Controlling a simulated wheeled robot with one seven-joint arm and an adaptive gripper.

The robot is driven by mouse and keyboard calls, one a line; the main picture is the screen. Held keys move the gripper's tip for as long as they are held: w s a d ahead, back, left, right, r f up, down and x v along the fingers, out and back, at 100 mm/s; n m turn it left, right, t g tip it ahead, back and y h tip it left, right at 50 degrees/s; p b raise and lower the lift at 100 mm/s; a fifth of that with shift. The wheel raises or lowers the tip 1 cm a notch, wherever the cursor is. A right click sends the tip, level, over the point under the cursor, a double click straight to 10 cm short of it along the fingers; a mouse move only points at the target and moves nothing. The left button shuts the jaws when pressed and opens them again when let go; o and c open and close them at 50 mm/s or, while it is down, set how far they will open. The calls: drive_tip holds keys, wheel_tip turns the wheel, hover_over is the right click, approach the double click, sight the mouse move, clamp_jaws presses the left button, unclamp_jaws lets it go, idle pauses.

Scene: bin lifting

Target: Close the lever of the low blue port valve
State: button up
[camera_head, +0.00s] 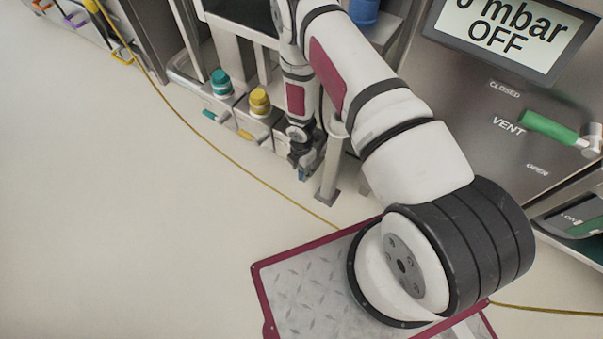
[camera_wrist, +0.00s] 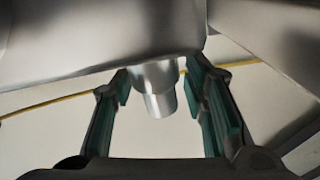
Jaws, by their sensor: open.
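My gripper (camera_head: 302,160) is low beside the cabinet front, right of the yellow port, and mostly dark and small in the head view. A small blue patch (camera_head: 304,173) shows at its tips; I cannot tell if it is the blue valve lever or a finger pad. The blue port itself is hidden behind my arm. In the wrist view my gripper (camera_wrist: 158,85) is open, with teal pads on both fingers. A silver metal stub (camera_wrist: 159,92) hangs between the fingers, with gaps to both sides. No blue lever shows clearly there.
A teal-capped port (camera_head: 221,83) and a yellow-capped port (camera_head: 259,101) with levers stand to the left. A grey post (camera_head: 331,165) is close right of my gripper. A green vent lever (camera_head: 549,127) is on the right panel. A yellow cable (camera_head: 220,150) crosses the open floor.

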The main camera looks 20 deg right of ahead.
drive_tip(key=shift+f, duration=0.6)
clamp_jaws()
drive_tip(key=shift+w+a+t+y, duration=0.15)
drive_tip(key=shift+t+y, duration=0.25)
drive_tip(key=shift+t, duration=0.2)
